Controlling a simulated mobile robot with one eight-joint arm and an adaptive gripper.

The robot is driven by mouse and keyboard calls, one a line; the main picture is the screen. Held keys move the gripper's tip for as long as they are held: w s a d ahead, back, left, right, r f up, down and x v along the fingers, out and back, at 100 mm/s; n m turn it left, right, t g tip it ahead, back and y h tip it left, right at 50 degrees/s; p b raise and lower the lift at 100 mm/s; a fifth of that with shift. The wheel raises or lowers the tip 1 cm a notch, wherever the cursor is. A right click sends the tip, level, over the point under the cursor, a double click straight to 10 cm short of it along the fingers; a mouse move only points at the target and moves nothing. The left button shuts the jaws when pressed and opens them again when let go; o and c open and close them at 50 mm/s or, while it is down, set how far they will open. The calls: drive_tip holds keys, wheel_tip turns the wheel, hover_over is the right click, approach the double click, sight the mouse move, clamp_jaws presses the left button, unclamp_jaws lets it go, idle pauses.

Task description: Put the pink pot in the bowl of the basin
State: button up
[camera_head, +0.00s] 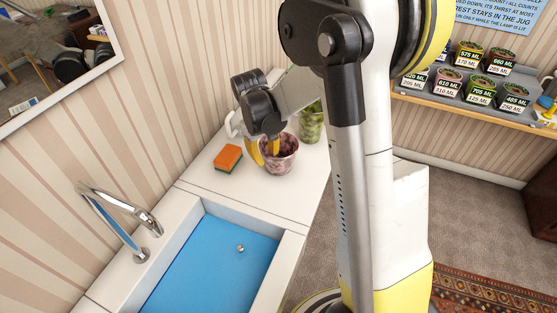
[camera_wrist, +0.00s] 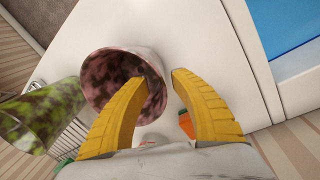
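The pink pot (camera_head: 284,160), mottled pink and dark, stands upright on the white counter, beyond the basin. In the wrist view the pot (camera_wrist: 95,78) shows its open mouth. My gripper (camera_head: 265,148) is over the pot's left rim, its yellow fingers pointing down. In the wrist view my gripper (camera_wrist: 160,79) has one finger over the mouth and the other outside the wall, with a gap beside the rim. Whether either finger touches the pot is unclear. The basin (camera_head: 205,260) has an empty blue bowl with a drain; a blue corner (camera_wrist: 288,30) shows in the wrist view.
An orange and green sponge (camera_head: 228,158) lies left of the pot, near the basin. A green mottled vessel (camera_head: 311,122) stands behind the pot; it also shows in the wrist view (camera_wrist: 42,115). A chrome tap (camera_head: 125,215) arches at the basin's left. A white handled object (camera_head: 233,124) is partly hidden behind my gripper.

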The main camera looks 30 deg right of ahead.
drive_tip(key=f, duration=0.2)
drive_tip(key=shift+w+d+f+b, duration=0.1)
drive_tip(key=shift+d+f+b, duration=0.1)
drive_tip(key=shift+f+b, duration=0.15)
drive_tip(key=shift+r, duration=0.1)
clamp_jaws()
drive_tip(key=shift+r, duration=0.1)
drive_tip(key=shift+r+p, duration=0.5)
drive_tip(key=shift+r, duration=0.1)
wheel_tip(320, 180, up, 3)
drive_tip(key=shift+p, duration=0.65)
drive_tip(key=s+d+r+p, duration=0.3)
drive_tip(key=s+d+r, duration=0.3)
drive_tip(key=s+d, duration=0.2)
drive_tip(key=shift+d+r, duration=0.15)
drive_tip(key=shift+r, duration=0.15)
